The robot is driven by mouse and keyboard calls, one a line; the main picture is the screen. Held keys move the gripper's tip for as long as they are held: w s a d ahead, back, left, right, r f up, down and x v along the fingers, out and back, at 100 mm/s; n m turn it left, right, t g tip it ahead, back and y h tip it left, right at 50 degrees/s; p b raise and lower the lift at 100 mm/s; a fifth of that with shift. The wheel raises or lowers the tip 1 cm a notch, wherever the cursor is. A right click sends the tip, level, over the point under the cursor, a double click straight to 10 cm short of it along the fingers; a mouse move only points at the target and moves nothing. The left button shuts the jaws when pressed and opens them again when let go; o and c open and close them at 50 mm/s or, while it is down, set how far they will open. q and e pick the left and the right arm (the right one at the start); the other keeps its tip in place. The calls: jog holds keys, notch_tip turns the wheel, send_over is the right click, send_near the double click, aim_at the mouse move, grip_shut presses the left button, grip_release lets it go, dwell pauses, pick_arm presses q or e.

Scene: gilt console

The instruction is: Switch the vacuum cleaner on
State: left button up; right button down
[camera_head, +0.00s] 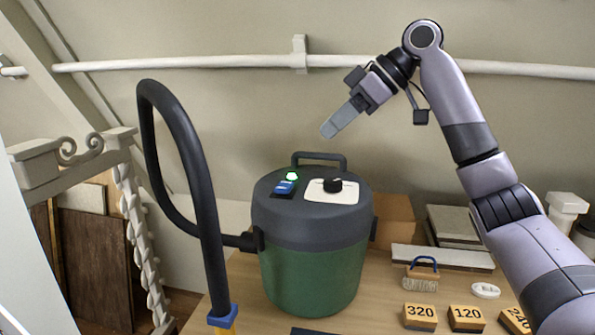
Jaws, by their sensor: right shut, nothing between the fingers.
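The vacuum cleaner (315,275) stands upright on the wooden table, with a green drum and a dark grey lid. On its lid is a blue rocker switch (285,188), with a green lamp (292,176) glowing just behind it. To the right is a black knob (333,185) on a white plate. A black handle arches at the lid's back. My right gripper (328,130) is shut and empty, in the air above the lid, apart from the switch and knob. My left gripper is not in view.
A black hose (190,150) loops up left of the vacuum cleaner. Blocks marked 320 (420,315) and 120 (466,317), a brush (421,279) and a white ring (485,291) lie at the right. A white pipe (200,62) crosses the wall behind.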

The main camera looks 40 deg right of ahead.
jog(key=shift+w+d+r, duration=0.1)
jog(key=shift+d+r, duration=0.1)
dwell(0.3)
send_over(282, 190)
jog(key=s+d, duration=0.2)
notch_tip(282, 190, down, 7)
jog(key=shift+f, duration=0.1)
notch_tip(282, 190, down, 2)
jog(key=shift+f, duration=0.1)
jog(key=shift+f+p, duration=0.3)
jog(key=shift+f, duration=0.55)
